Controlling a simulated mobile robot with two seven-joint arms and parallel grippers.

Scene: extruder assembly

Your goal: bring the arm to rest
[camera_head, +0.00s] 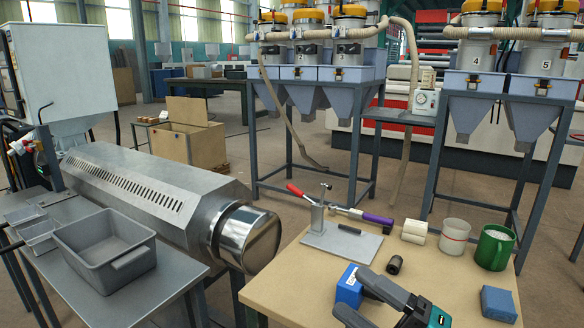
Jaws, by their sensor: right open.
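My right gripper (352,291) is at the bottom edge, over the front of the wooden-topped table (290,285). Its two dark grey fingers point to the left and are spread apart. The rest of my right arm is cut off by the bottom edge. My left gripper is not in view.
The table also holds a metal stand with a red-handled lever (340,240), a purple-handled tool (378,219), a black cylinder (395,264), a white cup (454,237), a green mug (494,247) and a blue block (498,303). A grey bin (105,250) stands left, beside the extruder barrel (150,185).

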